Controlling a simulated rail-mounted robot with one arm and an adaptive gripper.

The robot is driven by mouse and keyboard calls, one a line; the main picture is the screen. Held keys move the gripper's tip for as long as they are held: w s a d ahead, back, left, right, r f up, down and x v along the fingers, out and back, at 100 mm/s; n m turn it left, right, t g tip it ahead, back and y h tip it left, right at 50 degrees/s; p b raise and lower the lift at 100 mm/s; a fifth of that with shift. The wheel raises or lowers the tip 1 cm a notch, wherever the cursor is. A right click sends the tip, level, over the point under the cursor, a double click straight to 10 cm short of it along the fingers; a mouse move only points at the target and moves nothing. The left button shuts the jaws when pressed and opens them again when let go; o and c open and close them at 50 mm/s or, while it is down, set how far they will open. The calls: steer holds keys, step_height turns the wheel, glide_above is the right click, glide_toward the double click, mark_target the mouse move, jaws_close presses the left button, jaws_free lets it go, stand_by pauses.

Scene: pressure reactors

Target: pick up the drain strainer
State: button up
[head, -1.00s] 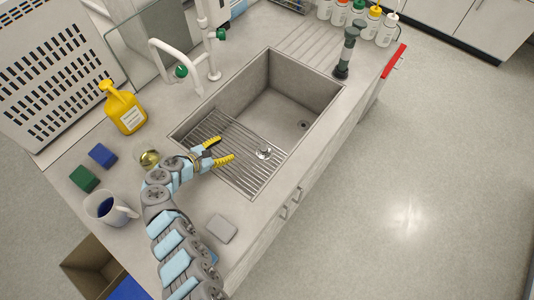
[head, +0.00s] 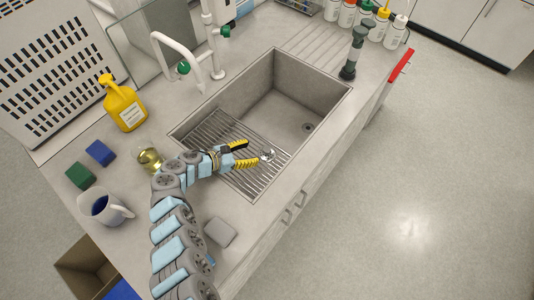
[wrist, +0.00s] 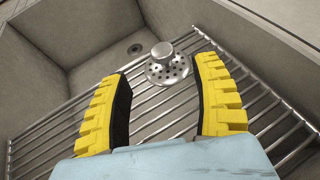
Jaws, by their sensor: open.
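The drain strainer (head: 267,155) is a small silver perforated disc with a knob on top. It sits on the wire rack (head: 225,130) that covers the near-left part of the sink (head: 290,97). My gripper (head: 248,154) is open, its yellow fingers pointing at the strainer from the left. In the wrist view the strainer (wrist: 167,66) lies just beyond the gap between the fingertips of my gripper (wrist: 160,72), upright, with nothing between the fingers. Whether a fingertip touches it I cannot tell.
The sink walls rise around the rack, and a drain hole (head: 308,127) shows in the basin floor. A faucet (head: 190,60) stands behind the sink. A yellow bottle (head: 124,105), a glass beaker (head: 150,160), a mug (head: 103,207) and a grey block (head: 220,232) stand on the counter.

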mark_target(265, 150)
steer(key=shift+b+x, duration=0.3)
steer(key=shift+x, duration=0.9)
steer(key=shift+b+x, duration=1.1)
steer(key=shift+x, duration=1.55)
steer(key=shift+s+f, duration=0.1)
steer(key=shift+s, duration=0.1)
jaws_close()
